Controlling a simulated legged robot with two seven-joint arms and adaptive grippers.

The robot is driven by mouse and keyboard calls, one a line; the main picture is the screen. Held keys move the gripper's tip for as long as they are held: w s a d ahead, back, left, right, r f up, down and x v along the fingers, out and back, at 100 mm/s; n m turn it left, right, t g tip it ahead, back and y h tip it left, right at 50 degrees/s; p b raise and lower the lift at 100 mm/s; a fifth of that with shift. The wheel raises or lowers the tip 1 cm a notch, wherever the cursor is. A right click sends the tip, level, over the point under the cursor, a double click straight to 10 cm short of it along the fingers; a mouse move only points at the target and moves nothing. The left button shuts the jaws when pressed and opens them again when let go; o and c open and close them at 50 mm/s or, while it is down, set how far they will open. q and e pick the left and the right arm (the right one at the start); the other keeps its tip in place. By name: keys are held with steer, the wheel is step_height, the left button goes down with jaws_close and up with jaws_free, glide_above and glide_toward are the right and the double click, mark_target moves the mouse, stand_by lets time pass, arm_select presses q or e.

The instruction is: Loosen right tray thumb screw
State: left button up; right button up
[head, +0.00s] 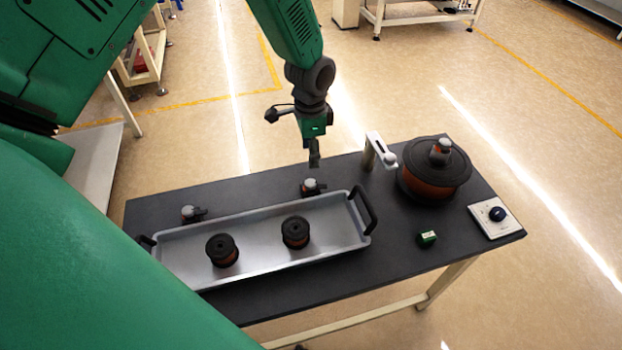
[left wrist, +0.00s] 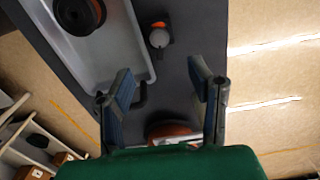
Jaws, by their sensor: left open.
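The right tray thumb screw (head: 311,186) is a grey knob on a dark clamp at the tray's far edge, near its right end. It also shows in the left wrist view (left wrist: 158,38), beyond my fingertips and between their lines. The left thumb screw (head: 190,213) sits farther left along the same edge. The silver tray (head: 280,262) lies on the black table. My left gripper (head: 314,163) points down just above the right thumb screw, apart from it. Its fingers are spread and empty in the left wrist view (left wrist: 160,70). My right gripper is not in view.
Two dark spools (head: 222,250) (head: 295,232) stand in the tray. A round bowl feeder (head: 434,180), a white post bracket (head: 380,150), a small green box (head: 427,238) and a control panel with a knob (head: 484,220) are to the right. A black handle (head: 364,208) rises at the tray's right end.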

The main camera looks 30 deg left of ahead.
mark_target(311, 182)
arm_select(q)
step_height(311, 182, down, 11)
steer(key=shift+p, duration=0.55)
jaws_close()
